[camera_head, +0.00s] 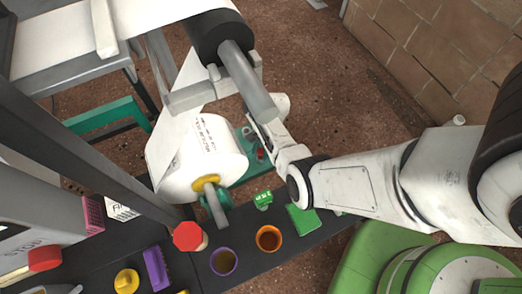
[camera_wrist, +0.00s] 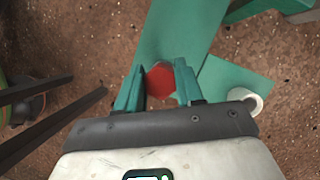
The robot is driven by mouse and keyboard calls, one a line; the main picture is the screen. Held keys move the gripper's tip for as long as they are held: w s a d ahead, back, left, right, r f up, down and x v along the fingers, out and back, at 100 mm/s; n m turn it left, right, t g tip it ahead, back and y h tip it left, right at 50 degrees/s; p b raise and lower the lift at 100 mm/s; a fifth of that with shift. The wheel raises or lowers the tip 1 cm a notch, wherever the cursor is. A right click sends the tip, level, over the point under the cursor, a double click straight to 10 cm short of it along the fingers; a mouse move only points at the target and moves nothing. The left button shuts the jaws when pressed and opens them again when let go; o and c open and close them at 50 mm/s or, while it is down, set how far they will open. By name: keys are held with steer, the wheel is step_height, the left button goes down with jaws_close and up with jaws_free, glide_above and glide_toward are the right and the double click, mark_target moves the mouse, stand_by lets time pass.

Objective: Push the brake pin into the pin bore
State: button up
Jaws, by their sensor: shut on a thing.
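The brake pin shows as a round red head (camera_wrist: 159,80) between the two teal fingers of my gripper (camera_wrist: 157,83) in the wrist view. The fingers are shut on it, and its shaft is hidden. A teal plate (camera_wrist: 178,35) lies beyond the fingertips. In the head view a small red spot (camera_head: 260,154) shows beside the teal stand (camera_head: 243,172), just right of the paper roll; my fingers there are largely hidden by the wrist. I cannot make out the pin bore, nor whether the pin touches it.
The large white paper roll (camera_head: 215,160) hangs on a shaft close left of my gripper. A grey roller (camera_head: 248,80) is above. A dark bench (camera_head: 245,250) holds purple and orange cups (camera_head: 268,238) and a red-capped jar (camera_head: 188,237). A white ring (camera_wrist: 245,100) lies right of the fingers.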

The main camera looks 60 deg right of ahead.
mark_target(261, 151)
steer(key=o, duration=1.1)
steer(key=shift+o, duration=0.2)
steer(key=shift+r, duration=0.1)
steer(key=shift+r+p, duration=2.7)
steer(key=shift+p, duration=0.2)
steer(key=p+v, duration=0.3)
steer(key=v, duration=0.7)
steer(key=shift+r+p, duration=0.3)
steer(key=shift+r, duration=0.05)
steer(key=shift+d, duration=0.15)
